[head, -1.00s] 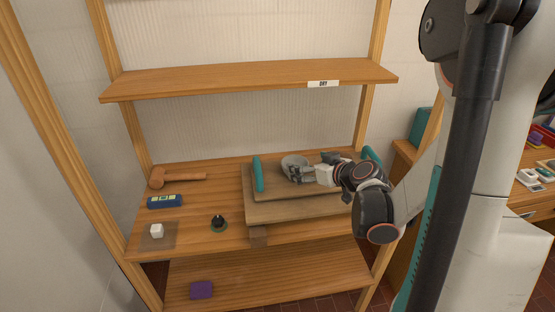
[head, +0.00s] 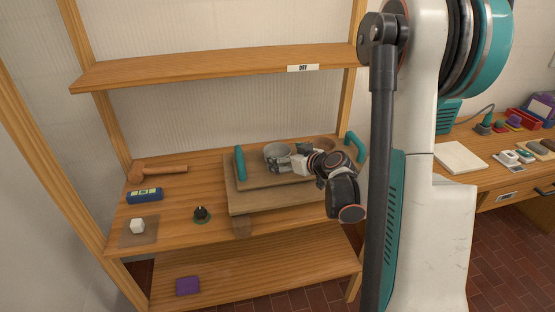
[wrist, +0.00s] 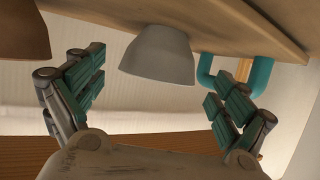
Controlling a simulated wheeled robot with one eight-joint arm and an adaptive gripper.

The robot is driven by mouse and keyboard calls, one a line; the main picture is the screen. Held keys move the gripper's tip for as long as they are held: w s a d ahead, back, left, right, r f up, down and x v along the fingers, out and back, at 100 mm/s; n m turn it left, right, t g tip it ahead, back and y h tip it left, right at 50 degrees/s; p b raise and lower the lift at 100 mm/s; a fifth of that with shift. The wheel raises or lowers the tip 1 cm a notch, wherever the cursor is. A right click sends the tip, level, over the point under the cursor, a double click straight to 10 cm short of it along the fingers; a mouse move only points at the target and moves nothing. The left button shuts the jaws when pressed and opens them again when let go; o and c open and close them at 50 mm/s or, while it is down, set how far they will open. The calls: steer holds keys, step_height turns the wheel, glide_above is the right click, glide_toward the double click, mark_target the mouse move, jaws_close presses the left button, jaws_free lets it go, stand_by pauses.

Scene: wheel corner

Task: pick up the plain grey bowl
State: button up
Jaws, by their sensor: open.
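The plain grey bowl (head: 276,154) stands on the wooden tray (head: 258,181) on the middle shelf. My gripper (head: 289,164) is at its right side in the head view, low over the tray and partly covering the bowl. In the wrist view, which is upside down, the grey bowl (wrist: 157,58) appears between and beyond the two spread fingers (wrist: 160,85). The fingers are apart, with a visible gap on each side of the bowl. A brown bowl (wrist: 22,36) shows at the left edge of the wrist view, near the left finger. In the head view it is partly hidden behind my gripper.
The tray has teal handles (head: 240,163) at both ends. An upper shelf (head: 220,66) is above; a desk stands right.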

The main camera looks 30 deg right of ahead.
mark_target(272, 151)
steer(key=b+x, duration=0.1)
steer(key=x, duration=0.3)
steer(key=shift+w+f+b, duration=0.1)
steer(key=shift+w+b, duration=0.25)
steer(key=shift+w, duration=0.05)
steer(key=c, duration=1.2)
steer(key=shift+o, duration=0.2)
